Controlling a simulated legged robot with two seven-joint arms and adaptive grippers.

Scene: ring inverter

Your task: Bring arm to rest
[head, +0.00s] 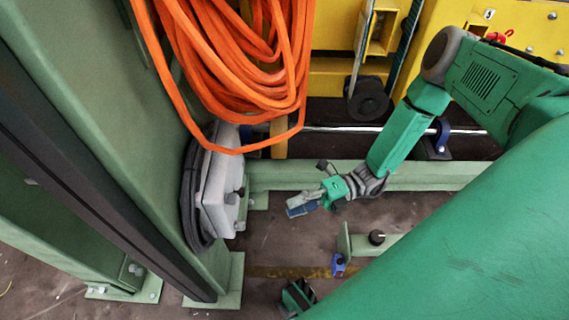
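My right arm (400,135) comes in from the upper right, bends at a dark round joint and reaches down and left. My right gripper (312,189) hangs at its end over the floor, to the right of a grey box on a green post. Its fingers look spread apart, one with a blue pad, the other dark. I see nothing between them. It appears apart from the box and the green rail behind it.
Coiled orange cable (245,75) hangs at the top beside the green post (110,110). The grey box (218,190) is on that post. A low green rail (430,175) and yellow machinery (520,25) lie behind. A large green cylinder (470,230) fills the lower right.

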